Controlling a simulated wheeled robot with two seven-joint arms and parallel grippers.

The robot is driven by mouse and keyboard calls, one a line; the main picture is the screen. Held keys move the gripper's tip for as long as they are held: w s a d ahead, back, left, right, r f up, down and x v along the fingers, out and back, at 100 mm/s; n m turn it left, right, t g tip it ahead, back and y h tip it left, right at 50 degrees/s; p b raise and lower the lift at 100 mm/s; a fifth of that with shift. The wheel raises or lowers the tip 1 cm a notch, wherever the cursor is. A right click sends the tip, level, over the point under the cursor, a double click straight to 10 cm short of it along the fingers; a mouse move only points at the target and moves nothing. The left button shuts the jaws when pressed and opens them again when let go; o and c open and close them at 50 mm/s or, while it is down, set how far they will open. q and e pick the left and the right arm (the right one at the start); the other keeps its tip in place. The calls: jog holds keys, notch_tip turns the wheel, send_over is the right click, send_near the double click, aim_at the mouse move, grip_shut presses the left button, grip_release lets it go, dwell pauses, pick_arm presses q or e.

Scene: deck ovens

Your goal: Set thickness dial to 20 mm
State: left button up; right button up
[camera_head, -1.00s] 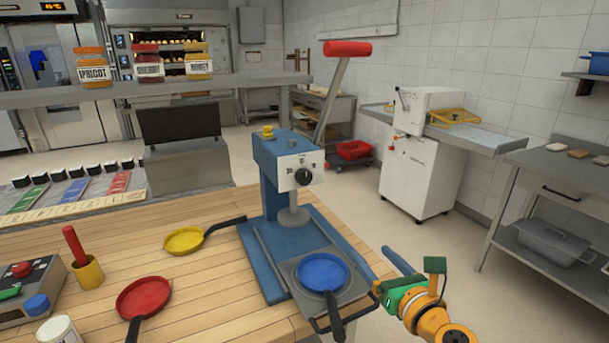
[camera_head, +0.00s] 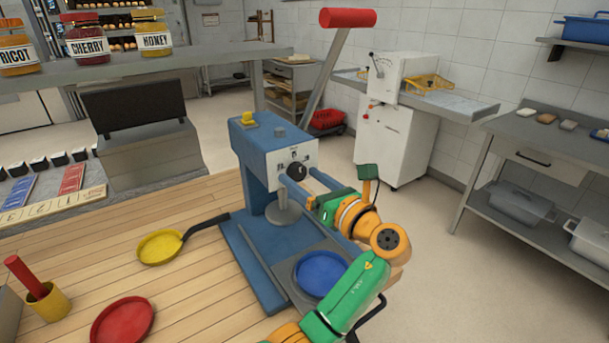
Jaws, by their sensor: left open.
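The blue press (camera_head: 253,160) stands on the wooden table, with a white face plate on its front. The black thickness dial (camera_head: 296,171) is on that plate; its marks are too small to read. In the picture the dial shows between the fingertips, one on each side. I cannot tell whether they touch it. My right gripper is not in view.
A long lever with a red handle (camera_head: 347,18) rises from the press. A blue pan (camera_head: 321,273) lies on the press's plate, below my arm. A yellow pan (camera_head: 160,247) and a red pan (camera_head: 122,322) lie on the table to the left. A shelf with jars spans the upper left.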

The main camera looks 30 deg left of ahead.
pick_arm(q)
jog(key=shift+d, duration=0.15)
jog(key=c, duration=0.6)
grip_shut()
jog(key=shift+r+n, duration=0.1)
jog(key=shift+n, duration=0.2)
jog(key=n+p, duration=0.1)
jog(key=n, duration=0.3)
jog(key=shift+n, duration=0.3)
jog(key=n, duration=0.4)
jog(key=shift+h, duration=0.3)
jog(key=shift+r+n, duration=0.1)
jog(key=shift+n, duration=1.2)
jog(key=shift+b, duration=0.3)
